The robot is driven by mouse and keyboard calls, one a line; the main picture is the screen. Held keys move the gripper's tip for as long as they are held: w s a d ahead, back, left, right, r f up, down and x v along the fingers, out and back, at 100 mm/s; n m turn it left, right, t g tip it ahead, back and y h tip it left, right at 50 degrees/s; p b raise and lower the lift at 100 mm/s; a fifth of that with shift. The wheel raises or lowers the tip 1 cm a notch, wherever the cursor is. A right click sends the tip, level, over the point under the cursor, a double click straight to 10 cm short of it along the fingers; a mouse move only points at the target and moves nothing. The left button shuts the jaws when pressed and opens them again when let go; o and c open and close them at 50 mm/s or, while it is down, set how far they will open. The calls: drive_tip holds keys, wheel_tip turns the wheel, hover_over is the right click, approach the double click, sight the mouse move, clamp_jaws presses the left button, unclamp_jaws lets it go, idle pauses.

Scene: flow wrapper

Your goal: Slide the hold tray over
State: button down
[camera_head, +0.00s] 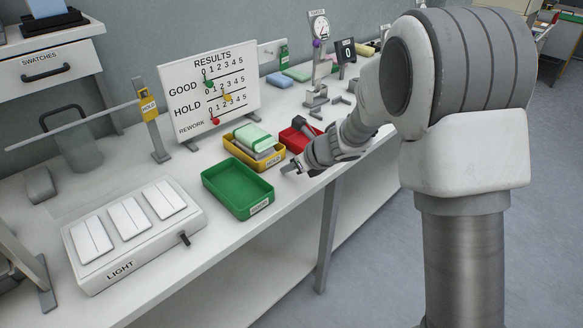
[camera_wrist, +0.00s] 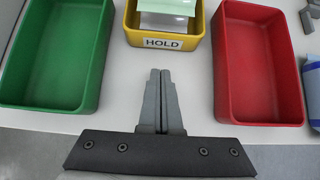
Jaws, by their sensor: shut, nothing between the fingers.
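The hold tray (camera_head: 270,164) is a yellow open tray with a HOLD label, standing on the bench between a green and a red tray. Several pale green and white flat packs (camera_head: 254,141) lie stacked in it. In the wrist view the hold tray (camera_wrist: 200,40) is at the top centre, its label facing me. My gripper (camera_wrist: 160,75) is shut and empty, its fingertips pointing toward the label, just short of the tray's front wall in the picture. In the head view my gripper (camera_head: 290,168) is at the bench's front edge, beside the yellow tray.
An empty green tray (camera_head: 262,200) stands to the left, and an empty red tray (camera_wrist: 262,112) to the right. A light box (camera_head: 190,228) with white panels is further left. A RESULTS board (camera_head: 245,62) stands behind the trays. A blue-and-white object (camera_wrist: 312,80) shows at the wrist view's right edge.

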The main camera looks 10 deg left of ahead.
drive_tip(key=shift+s+d, duration=0.15)
drive_tip(key=s+d+r+m+t+h+p, duration=0.3)
drive_tip(key=d+r+m+h+p, duration=0.1)
drive_tip(key=d+r+m, duration=0.85)
drive_tip(key=s+d+r+m+t+h+p, duration=0.35)
drive_tip(key=d+r+m, duration=0.65)
drive_tip(key=r, duration=0.5)
drive_tip(key=s+d+r+m+g+h+p, duration=0.2)
drive_tip(key=s+d+m, duration=0.2)
drive_tip(key=s+m, duration=0.35)
drive_tip(key=s+a+m+g+y+p, duration=0.2)
drive_tip(key=s+m+g+p, duration=0.2)
drive_tip(key=s+m, duration=1.2)
drive_tip(key=shift+s+a+f, duration=0.2)
drive_tip(key=shift+s, duration=0.35)
drive_tip(key=shift+g+y, duration=0.25)
